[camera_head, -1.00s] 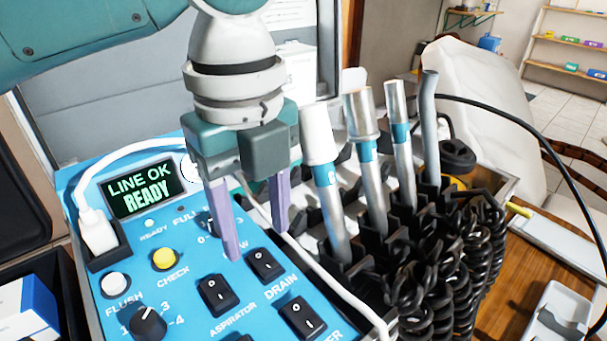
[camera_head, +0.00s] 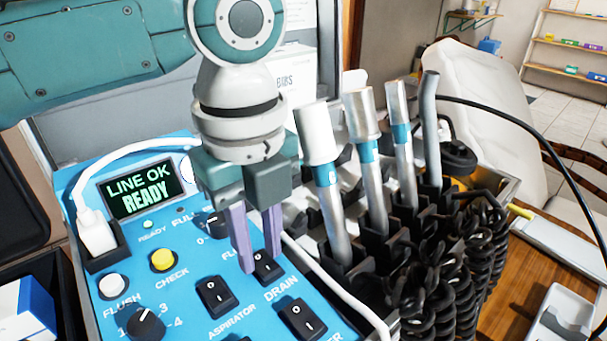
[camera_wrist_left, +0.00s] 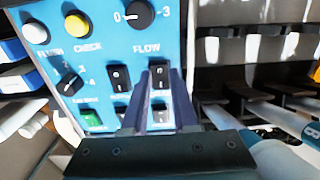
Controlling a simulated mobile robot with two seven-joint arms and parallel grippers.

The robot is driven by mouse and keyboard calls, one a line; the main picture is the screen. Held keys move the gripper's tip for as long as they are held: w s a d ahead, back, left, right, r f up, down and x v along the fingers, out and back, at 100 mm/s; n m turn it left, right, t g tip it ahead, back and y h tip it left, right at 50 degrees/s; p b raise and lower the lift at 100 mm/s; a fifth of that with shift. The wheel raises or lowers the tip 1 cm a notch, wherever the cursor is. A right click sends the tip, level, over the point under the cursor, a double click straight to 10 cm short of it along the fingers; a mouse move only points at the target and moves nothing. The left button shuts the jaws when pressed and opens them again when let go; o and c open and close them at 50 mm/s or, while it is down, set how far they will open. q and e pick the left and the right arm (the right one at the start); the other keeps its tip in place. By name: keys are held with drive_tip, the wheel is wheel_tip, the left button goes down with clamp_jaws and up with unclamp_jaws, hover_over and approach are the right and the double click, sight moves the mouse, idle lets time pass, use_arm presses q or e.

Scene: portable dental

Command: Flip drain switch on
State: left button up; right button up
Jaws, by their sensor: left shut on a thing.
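The drain switch (camera_head: 267,268) is a black rocker marked with 0 and I on the blue panel (camera_head: 190,318), above the printed word DRAIN. My left gripper (camera_head: 257,262) comes down from above with its purple fingers at this switch, and it is shut on it. In the left wrist view the fingers reach up the panel, one on each side of the switch (camera_wrist_left: 159,74). The fingers partly hide the switch in the head view. I cannot tell which side of the rocker is pressed. My right gripper is out of view.
The aspirator switch (camera_head: 215,296) and another black rocker (camera_head: 302,319) sit close by. A lit display (camera_head: 139,192) reads LINE OK READY. A white hose (camera_head: 335,291) passes right of the switches. Several handpieces (camera_head: 323,170) stand in holders to the right.

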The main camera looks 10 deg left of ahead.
use_arm(q)
clamp_jaws()
drive_tip(key=shift+r+p, duration=0.15)
drive_tip(key=shift+p, duration=0.25)
drive_tip(key=p, duration=0.1)
drive_tip(key=t+y+p, duration=0.1)
drive_tip(key=shift+s+d+r+p, duration=0.2)
drive_tip(key=shift+s+r+p, duration=0.05)
drive_tip(key=shift+p, duration=0.1)
drive_tip(key=shift+d+f+t+y+p, duration=0.15)
drive_tip(key=shift+f+t+y+p, duration=0.15)
drive_tip(key=shift+y+p, duration=0.25)
drive_tip(key=o, duration=0.9)
unclamp_jaws()
drive_tip(key=shift+f, duration=0.1)
drive_tip(key=shift+c, duration=0.2)
drive_tip(key=p+v, duration=0.1)
drive_tip(key=v, duration=0.9)
